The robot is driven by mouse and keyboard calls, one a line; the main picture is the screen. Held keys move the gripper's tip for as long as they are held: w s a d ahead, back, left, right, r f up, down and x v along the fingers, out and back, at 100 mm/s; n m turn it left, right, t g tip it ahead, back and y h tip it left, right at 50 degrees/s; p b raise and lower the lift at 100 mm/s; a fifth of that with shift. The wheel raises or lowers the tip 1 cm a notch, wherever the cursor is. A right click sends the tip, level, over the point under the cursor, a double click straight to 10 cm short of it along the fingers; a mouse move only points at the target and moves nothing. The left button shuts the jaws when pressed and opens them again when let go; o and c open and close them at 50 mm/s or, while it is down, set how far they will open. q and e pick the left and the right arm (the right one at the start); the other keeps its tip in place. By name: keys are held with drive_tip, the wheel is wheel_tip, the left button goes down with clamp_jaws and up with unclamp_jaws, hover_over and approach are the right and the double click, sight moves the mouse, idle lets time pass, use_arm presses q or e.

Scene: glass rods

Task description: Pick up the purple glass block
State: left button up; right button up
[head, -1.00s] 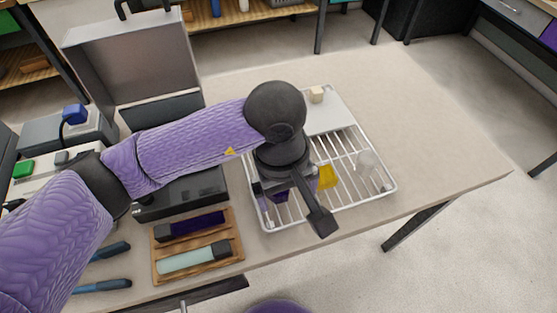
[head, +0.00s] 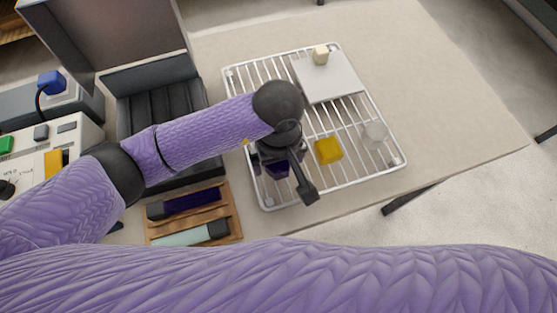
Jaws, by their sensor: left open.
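The purple glass block (head: 277,170) is dark and partly hidden under my left gripper, on the left front part of the wire rack (head: 401,163). My left gripper (head: 284,180) points down over it and is open, with one finger to its left and the other to its right. In this view the block shows between the fingers; I cannot tell if they touch it. My right gripper is not in view.
A yellow block (head: 328,150) and a clear round piece (head: 376,134) are on the rack, right of my gripper. A white plate (head: 345,86) with a beige cube (head: 320,54) is behind. A wooden tray (head: 236,222) holds a purple rod (head: 194,201) and a pale green rod (head: 178,238).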

use_arm(q)
clamp_jaws()
